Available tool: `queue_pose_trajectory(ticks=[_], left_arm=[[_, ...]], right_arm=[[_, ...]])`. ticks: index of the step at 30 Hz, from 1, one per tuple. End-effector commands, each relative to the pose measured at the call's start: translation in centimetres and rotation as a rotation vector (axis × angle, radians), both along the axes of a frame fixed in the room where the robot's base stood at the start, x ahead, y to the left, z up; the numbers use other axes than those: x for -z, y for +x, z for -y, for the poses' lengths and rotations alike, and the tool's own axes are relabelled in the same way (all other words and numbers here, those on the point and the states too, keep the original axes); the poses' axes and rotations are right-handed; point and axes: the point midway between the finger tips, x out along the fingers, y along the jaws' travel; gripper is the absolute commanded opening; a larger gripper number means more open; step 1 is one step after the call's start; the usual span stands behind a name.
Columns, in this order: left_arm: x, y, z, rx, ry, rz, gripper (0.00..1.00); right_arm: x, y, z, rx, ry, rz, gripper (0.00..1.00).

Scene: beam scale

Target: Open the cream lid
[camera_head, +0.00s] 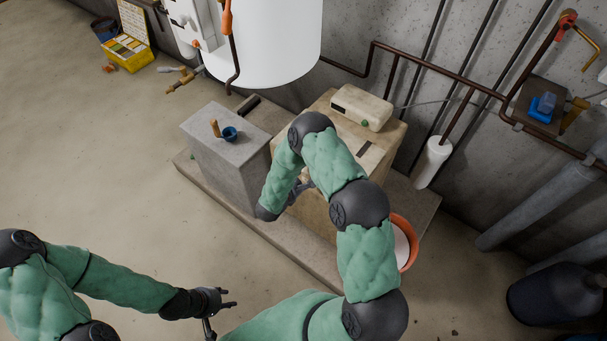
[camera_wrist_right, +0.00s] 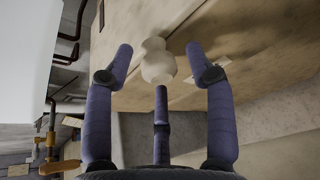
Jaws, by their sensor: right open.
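The cream lid (camera_head: 376,158) is the top of a beige box (camera_head: 318,217) at the middle of the head view, partly hidden by my right arm. A pale rounded knob (camera_wrist_right: 158,66) stands out from a beige surface in the right wrist view. My right gripper (camera_head: 303,187) is at the front of the box. In the wrist view its three fingers (camera_wrist_right: 160,62) are spread around the knob, with visible gaps; I cannot tell whether any touches it. My left gripper (camera_head: 225,303) is empty above the floor at lower left, fingers apart.
A grey block (camera_head: 225,165) with a small blue cup (camera_head: 230,134) stands left of the box. A cream device (camera_head: 361,107) sits on the box's back part. An orange bucket (camera_head: 408,243) stands to the right. Pipes (camera_head: 440,68) line the wall.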

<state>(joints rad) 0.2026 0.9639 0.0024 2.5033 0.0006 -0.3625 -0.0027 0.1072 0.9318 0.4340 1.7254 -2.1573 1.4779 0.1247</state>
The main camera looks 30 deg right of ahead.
Motion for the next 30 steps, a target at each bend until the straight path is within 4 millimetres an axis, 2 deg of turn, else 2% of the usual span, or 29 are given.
queue_pose_trajectory(ticks=[3, 4, 9, 10, 20, 26, 30], left_arm=[[0.0, 0.0, 0.0, 0.000, 0.000, 0.000, 0.40], [0.0, 0.0, 0.0, 0.000, 0.000, 0.000, 0.40], [0.0, 0.0, 0.0, 0.000, 0.000, 0.000, 0.40], [0.0, 0.0, 0.0, 0.000, 0.000, 0.000, 0.40], [-0.7, 0.0, 0.0, 0.000, 0.000, 0.000, 0.40], [-2.7, 0.0, 0.0, 0.000, 0.000, 0.000, 0.40], [-4.8, 0.0, 0.0, 0.000, 0.000, 0.000, 0.40]], right_arm=[[0.0, 0.0, 0.0, 0.000, 0.000, 0.000, 0.55], [0.0, 0.0, 0.0, 0.000, 0.000, 0.000, 0.52], [0.0, 0.0, 0.0, 0.001, 0.001, -0.001, 0.04], [0.0, -0.1, 0.0, 0.001, 0.001, -0.001, 0.00], [-0.7, -0.2, 0.0, 0.001, 0.023, -0.014, 0.00], [-3.2, -0.1, 0.2, 0.002, 0.094, -0.041, 0.00], [-5.8, 0.0, 0.7, 0.004, 0.171, -0.072, 0.00]])
